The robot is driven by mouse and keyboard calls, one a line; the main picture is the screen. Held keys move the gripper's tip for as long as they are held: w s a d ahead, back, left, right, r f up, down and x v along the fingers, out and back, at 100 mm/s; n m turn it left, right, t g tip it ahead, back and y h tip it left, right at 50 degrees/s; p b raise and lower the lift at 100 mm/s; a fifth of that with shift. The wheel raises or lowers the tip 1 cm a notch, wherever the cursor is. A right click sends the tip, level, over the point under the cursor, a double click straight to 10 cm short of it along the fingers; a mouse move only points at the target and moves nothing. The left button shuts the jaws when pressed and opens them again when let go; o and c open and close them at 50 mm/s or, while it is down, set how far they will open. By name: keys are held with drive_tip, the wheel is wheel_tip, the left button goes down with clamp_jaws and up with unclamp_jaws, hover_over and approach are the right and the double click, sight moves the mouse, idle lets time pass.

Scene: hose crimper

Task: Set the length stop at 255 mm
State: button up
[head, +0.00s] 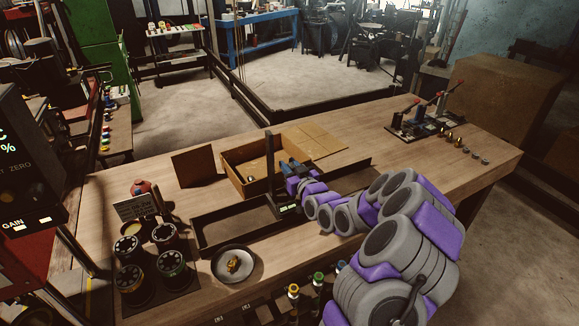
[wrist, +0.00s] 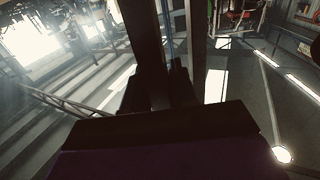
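A long dark rail frame (head: 225,238) lies across the bench. A dark upright post (head: 270,165), which looks like the length stop, stands on it near its middle. A small block with a green-lit readout (head: 288,208) sits low beside the post; its figures are too small to read. My gripper (head: 287,168) is close against the right side of the post, near mid-height. In the wrist view dark uprights (wrist: 148,45) rise directly in front of my gripper (wrist: 158,88). Its fingers are in deep shadow, so I cannot tell whether they hold the post.
An open wooden box (head: 235,178) and a brown panel (head: 193,166) stand behind the rail. A plate (head: 233,264) with a brass-coloured piece and several dark round dies (head: 128,249) are at front left. A rack with red levers (head: 420,120) is at far right. The bench's right middle is clear.

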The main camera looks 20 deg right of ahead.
drive_tip(key=shift+a, duration=0.15)
clamp_jaws()
drive_tip(key=shift+a, duration=0.4)
drive_tip(key=shift+o, duration=2.1)
unclamp_jaws()
drive_tip(key=shift+a, duration=0.1)
